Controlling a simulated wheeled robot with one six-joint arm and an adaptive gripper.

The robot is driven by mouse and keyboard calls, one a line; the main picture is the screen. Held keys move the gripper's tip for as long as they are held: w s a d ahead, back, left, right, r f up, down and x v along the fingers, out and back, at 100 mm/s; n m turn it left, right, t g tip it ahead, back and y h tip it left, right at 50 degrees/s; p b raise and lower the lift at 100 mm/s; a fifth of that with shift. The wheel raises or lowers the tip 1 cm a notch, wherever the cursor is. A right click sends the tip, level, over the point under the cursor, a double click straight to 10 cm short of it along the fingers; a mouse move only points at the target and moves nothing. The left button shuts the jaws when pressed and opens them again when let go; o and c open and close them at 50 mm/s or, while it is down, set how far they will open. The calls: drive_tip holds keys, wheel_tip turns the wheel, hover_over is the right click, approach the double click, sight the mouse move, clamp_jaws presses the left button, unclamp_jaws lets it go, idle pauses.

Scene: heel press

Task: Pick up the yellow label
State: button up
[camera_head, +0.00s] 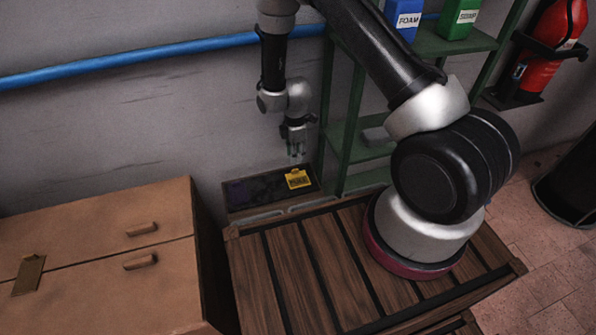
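The yellow label (298,179) is a small tag with dark print. It lies at the right end of a dark, shallow tray (240,209) against the wall. My gripper (296,153) points down just above the label, apart from it. Nothing shows between its fingers, but they are too small to tell how far apart they are.
A green shelf (357,117) holding a blue FOAM box (404,18) and a green box (459,17) stands right of the tray. Cardboard boxes (95,255) stand at the left. A blue pipe (150,56) runs along the wall. A red extinguisher (551,45) hangs at right.

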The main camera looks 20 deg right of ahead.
sight(295, 170)
drive_tip(key=shift+w+f, duration=0.1)
drive_tip(key=shift+f, duration=0.25)
wheel_tip(295, 170, down, 8)
drive_tip(key=shift+w+r, duration=0.1)
drive_tip(key=shift+r, duration=0.15)
drive_tip(key=shift+a, duration=0.1)
drive_tip(key=shift+c, duration=0.2)
clamp_jaws()
